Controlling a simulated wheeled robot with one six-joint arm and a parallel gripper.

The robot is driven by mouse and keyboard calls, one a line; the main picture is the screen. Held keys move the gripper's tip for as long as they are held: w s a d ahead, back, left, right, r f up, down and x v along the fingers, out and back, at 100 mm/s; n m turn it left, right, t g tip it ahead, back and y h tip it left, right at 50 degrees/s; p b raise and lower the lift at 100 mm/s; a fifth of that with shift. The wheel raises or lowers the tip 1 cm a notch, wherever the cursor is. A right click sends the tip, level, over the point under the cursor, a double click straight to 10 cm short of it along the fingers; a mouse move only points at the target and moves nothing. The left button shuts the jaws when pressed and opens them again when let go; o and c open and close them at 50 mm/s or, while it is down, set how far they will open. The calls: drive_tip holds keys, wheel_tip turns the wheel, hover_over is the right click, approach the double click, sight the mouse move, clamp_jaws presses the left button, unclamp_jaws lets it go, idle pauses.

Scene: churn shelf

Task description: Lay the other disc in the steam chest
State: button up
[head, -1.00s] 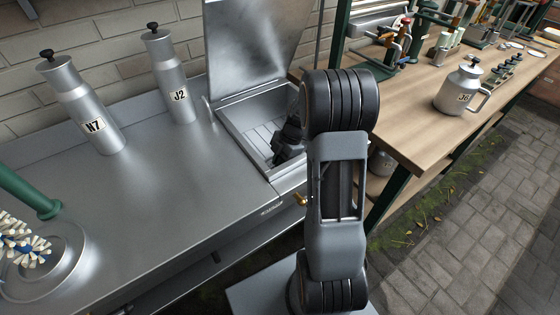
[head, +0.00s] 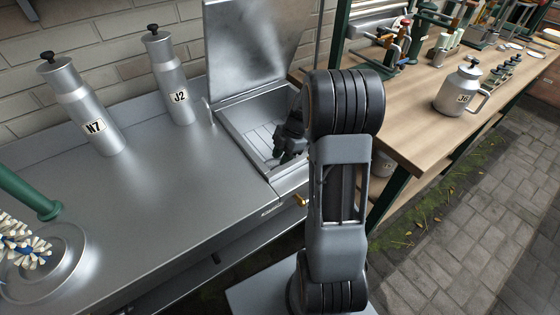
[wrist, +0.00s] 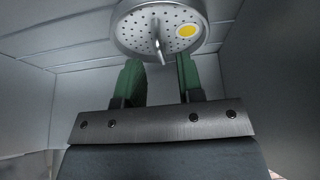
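The steam chest (head: 232,128) is a metal basin with a slatted floor and its lid (head: 253,45) raised, set in the right end of the counter. My gripper (head: 290,150) reaches down into its right side, partly behind my arm. In the wrist view, a perforated round metal disc (wrist: 140,30) with a central stem and a yellow spot is just beyond my fingertips. My two green fingers (wrist: 159,64) stand apart, with a visible gap between each finger and the stem. The disc is hidden in the head view, and no second disc can be made out.
Metal churns N7 (head: 85,110) and J2 (head: 171,80) stand at the counter's back. A wooden bench (head: 425,120) with churn 36 (head: 460,88) is to the right. The counter's middle is clear.

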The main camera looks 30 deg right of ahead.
drive_tip(key=v, duration=0.9)
drive_tip(key=s+a+r+m+t+h, duration=0.1)
drive_tip(key=s+a+m, duration=0.3)
drive_tip(key=m, duration=0.2)
drive_tip(key=s+a+r+m+t+h, duration=0.1)
drive_tip(key=s+a+m+h, duration=0.1)
drive_tip(key=s+a+m, duration=0.2)
drive_tip(key=s+a+r+m+h, duration=0.1)
drive_tip(key=s+a+m, duration=0.4)
drive_tip(key=m, duration=0.3)
drive_tip(key=shift+s+a+r+t+p, duration=0.15)
drive_tip(key=shift+a+r+t+p, duration=0.2)
drive_tip(key=shift+a, duration=0.25)
drive_tip(key=shift+s+f+m+t+h, duration=0.15)
drive_tip(key=shift+s+m+t+h, duration=0.2)
drive_tip(key=shift+m, duration=0.45)
